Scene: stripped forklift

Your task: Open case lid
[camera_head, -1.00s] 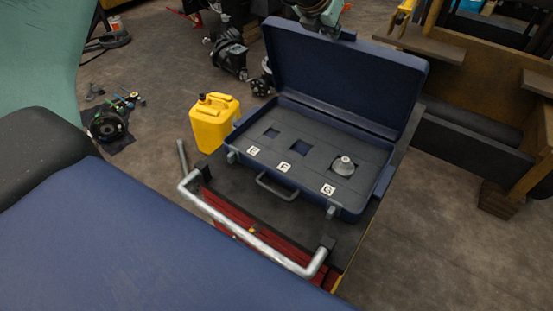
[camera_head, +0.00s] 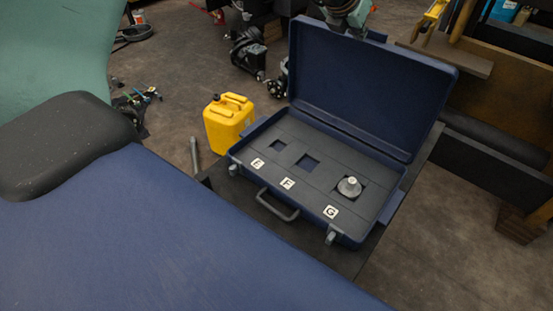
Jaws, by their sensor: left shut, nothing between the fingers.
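A dark blue case (camera_head: 275,222) stands on a dark flat top, its front handle facing me. Its lid (camera_head: 370,90) stands raised at the back, leaning slightly backward, and the inside is open to view. The grey insert has slots marked E, F and G. A grey metal part (camera_head: 349,187) sits at slot G, while the slots at E and F look empty. My left gripper (camera_head: 346,12) shows in part at the top edge, behind the lid's upper edge. It is shut and empty; I cannot tell whether it touches the lid. My right gripper is out of view.
A yellow canister (camera_head: 228,125) stands just left of the case. Dark machine parts (camera_head: 248,52) lie on the floor behind it. A wooden and dark metal structure (camera_head: 485,95) stands at the right. Bare floor (camera_head: 455,240) shows right of the case.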

